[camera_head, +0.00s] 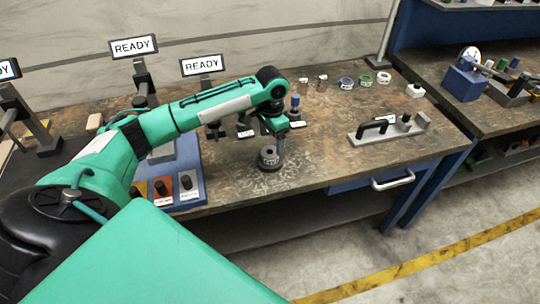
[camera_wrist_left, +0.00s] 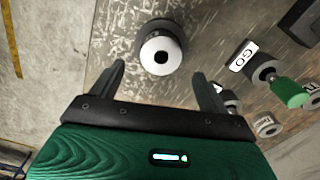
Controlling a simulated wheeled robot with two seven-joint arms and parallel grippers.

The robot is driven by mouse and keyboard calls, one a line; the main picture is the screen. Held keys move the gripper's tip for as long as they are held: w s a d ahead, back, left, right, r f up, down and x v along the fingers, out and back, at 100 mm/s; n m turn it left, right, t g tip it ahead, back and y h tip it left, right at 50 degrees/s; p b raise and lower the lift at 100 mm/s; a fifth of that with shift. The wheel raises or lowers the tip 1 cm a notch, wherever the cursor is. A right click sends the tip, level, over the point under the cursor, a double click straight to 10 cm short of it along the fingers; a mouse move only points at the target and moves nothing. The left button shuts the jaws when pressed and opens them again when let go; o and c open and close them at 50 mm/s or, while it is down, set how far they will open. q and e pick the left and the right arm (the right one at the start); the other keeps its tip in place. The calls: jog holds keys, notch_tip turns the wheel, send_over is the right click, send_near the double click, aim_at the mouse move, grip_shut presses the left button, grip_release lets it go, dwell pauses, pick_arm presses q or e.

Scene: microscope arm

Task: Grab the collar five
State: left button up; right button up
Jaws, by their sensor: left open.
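A grey round collar-like piece (camera_head: 268,157) with a dark centre hole stands on a dark base near the bench's front edge. In the left wrist view a round piece with a pale top (camera_wrist_left: 149,52) and a dark hole lies just beyond the fingertips. I cannot read a number on it, so I cannot tell whether it is collar five. My left gripper (camera_head: 280,148) points down close above and beside this piece. In the wrist view its fingers (camera_wrist_left: 160,75) are spread apart with nothing between them. My right gripper is not in view.
A grey fixture with a black handle (camera_head: 375,129) is at right. A blue panel with knobs (camera_head: 190,204) is at left.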

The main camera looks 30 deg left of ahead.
aim_at(271, 151)
pick_arm(q)
jog(key=shift+f+p, duration=0.6)
jog(key=shift+f, duration=2.4)
jog(key=shift+a, duration=0.1)
jog(key=c, duration=1.6)
